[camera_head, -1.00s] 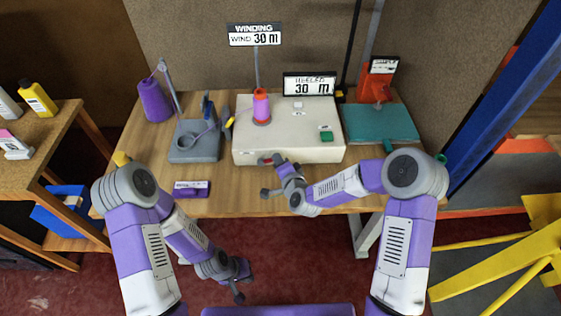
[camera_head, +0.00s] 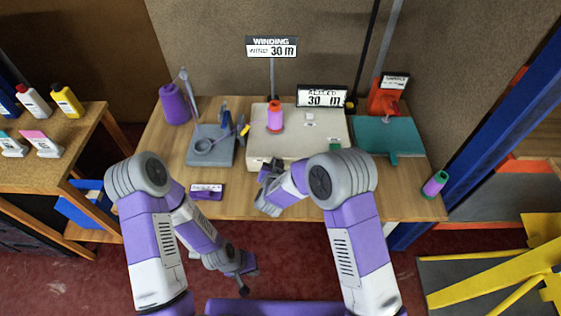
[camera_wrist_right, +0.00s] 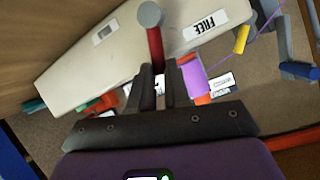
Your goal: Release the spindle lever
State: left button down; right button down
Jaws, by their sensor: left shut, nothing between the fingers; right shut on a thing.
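The beige winding machine (camera_head: 318,140) stands on the wooden table with a purple-and-orange spool (camera_head: 275,118) upright on its top. In the right wrist view, the red spindle lever (camera_wrist_right: 155,48) with a round grey knob lies at the machine's front, near a FREE label (camera_wrist_right: 208,24). My right gripper (camera_wrist_right: 158,84) is shut on the lever; in the head view this gripper (camera_head: 266,172) is at the machine's front left edge, and the lever is mostly hidden. My left gripper (camera_head: 246,274) is shut and empty, low in front of the table.
A grey stand (camera_head: 211,150) with a blue handle and a purple cone (camera_head: 174,104) are left of the machine. A teal plate (camera_head: 385,135) with an orange device (camera_head: 388,96) is to its right. A purple-green spool (camera_head: 435,184) stands at the table's right edge.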

jog(key=shift+a+r+n+h+p, duration=0.1)
jog(key=shift+a+n+h+p, duration=0.4)
dwell(0.3)
jog(key=c, duration=1.1)
grip_release()
jog(key=v, duration=0.7)
jog(key=shift+s+p, duration=0.25)
jog(key=shift+p, duration=0.2)
